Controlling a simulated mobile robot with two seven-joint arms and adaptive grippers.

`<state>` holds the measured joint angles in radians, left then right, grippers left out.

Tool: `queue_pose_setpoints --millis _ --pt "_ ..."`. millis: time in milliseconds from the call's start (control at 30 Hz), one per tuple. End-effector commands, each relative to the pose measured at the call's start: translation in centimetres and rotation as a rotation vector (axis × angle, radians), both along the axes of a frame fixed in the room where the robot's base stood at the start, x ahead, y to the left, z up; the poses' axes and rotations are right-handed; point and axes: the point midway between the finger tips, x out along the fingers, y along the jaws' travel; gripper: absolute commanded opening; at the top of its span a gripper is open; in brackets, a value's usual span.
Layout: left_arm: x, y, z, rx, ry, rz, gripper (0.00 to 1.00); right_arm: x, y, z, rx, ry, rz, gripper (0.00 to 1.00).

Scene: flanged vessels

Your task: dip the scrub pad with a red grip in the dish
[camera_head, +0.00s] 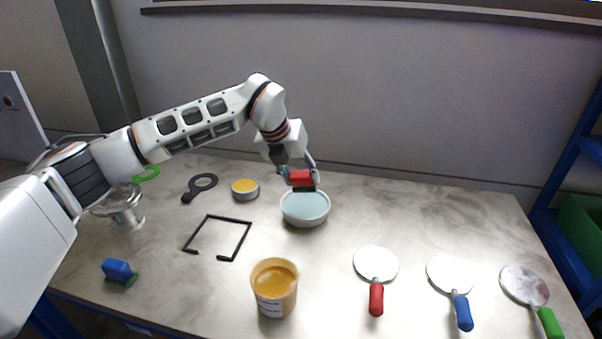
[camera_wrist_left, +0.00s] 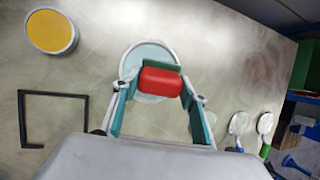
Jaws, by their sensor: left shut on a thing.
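The scrub pad with a red grip (camera_head: 302,179) is held by my left gripper (camera_head: 298,172), which is shut on its red block. The pad's dark green underside faces down, over the back part of the dish. The dish (camera_head: 305,219) is a white round bowl with pale blue-green liquid. In the left wrist view the red grip (camera_wrist_left: 161,81) sits between the fingers (camera_wrist_left: 160,90), with the dish (camera_wrist_left: 133,66) behind it. I cannot tell whether the pad touches the liquid. My right gripper is not in view.
A scrub pad with a blue grip (camera_head: 117,270) lies front left. A black frame (camera_head: 247,240), a yellow-filled tin (camera_head: 245,189) and an amber jar (camera_head: 274,295) stand around the dish. Round paddles with red (camera_head: 376,299), blue (camera_head: 462,312) and green (camera_head: 550,323) handles lie right. The back right is clear.

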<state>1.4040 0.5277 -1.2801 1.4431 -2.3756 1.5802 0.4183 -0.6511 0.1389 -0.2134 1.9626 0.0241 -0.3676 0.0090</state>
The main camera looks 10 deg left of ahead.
Motion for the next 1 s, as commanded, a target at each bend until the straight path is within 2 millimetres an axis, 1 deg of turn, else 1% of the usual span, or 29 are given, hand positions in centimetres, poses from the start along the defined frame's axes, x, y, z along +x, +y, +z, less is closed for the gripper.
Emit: queue_pose_setpoints --millis 33,333,600,700,1000 --pt "0.0 0.0 -0.9 0.0 0.002 0.0 0.25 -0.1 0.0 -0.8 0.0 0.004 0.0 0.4" --pt "0.0 0.0 -3.7 -0.001 0.003 0.0 0.25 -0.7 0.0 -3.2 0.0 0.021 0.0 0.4" --pt "0.0 0.0 -5.6 0.0 0.001 0.0 0.25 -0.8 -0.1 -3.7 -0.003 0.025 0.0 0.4" --pt "0.0 0.0 -6.0 0.0 0.0 0.0 0.25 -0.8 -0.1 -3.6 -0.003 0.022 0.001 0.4" --pt "0.0 0.0 -6.2 0.0 -0.001 0.0 0.25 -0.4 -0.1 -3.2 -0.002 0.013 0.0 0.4"
